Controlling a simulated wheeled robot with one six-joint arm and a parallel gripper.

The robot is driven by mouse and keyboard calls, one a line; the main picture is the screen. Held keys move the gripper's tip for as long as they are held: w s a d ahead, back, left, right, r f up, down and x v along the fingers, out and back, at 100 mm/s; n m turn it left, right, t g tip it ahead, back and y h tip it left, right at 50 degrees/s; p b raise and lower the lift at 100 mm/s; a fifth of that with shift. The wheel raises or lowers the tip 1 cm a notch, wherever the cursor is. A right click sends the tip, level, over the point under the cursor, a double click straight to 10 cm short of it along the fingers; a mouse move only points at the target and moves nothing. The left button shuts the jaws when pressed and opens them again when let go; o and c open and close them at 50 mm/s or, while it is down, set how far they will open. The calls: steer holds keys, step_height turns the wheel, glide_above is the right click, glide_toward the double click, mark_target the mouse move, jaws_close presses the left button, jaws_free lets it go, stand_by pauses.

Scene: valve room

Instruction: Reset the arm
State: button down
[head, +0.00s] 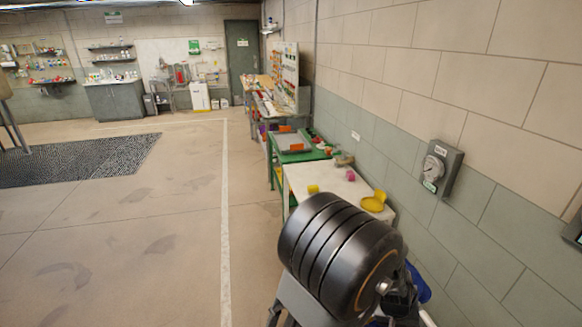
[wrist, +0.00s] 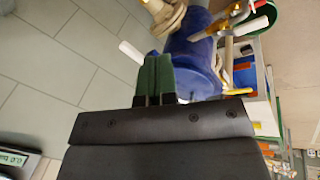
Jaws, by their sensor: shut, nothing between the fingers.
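My gripper (wrist: 158,62) shows in the wrist view. Its two green fingertips are together, with nothing between them. A blue rounded body (wrist: 203,62) is just beyond and to the right of the fingertips; I cannot tell whether they touch it. White rods stick out near it. In the head view, a dark ribbed part of my arm fills the lower right, and my gripper cannot be made out there. A bit of blue (head: 419,284) shows behind that arm part.
A white-topped table (head: 318,178) stands along the right wall, with a yellow object (head: 374,202) and a pink one (head: 350,174) on it. A gauge box (head: 440,168) is on the wall. A green table (head: 295,156) is farther back.

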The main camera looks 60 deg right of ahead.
steer(key=w+a+r+n+t, duration=0.1)
steer(key=w+a+r+n, duration=0.15)
steer(key=w, duration=0.75)
steer(key=w+a+r+n+t, duration=0.1)
steer(key=w+a+r, duration=0.25)
steer(key=w, duration=0.55)
steer(key=w+a+r+n+t, duration=0.1)
steer(key=w+a+r+n, duration=0.2)
steer(key=w, duration=0.7)
steer(key=w+a+r+n+t+y+b, duration=0.1)
steer(key=w+a+r+n, duration=0.3)
steer(key=a, duration=0.7)
steer(key=w+a+r+n+t+y, duration=0.1)
steer(key=w+a+r+n+t, duration=0.2)
steer(key=a, duration=0.8)
steer(key=w+r+n, duration=0.1)
steer(key=w+n, duration=0.1)
steer(key=w, duration=0.1)
steer(key=shift+a+t+b, duration=0.4)
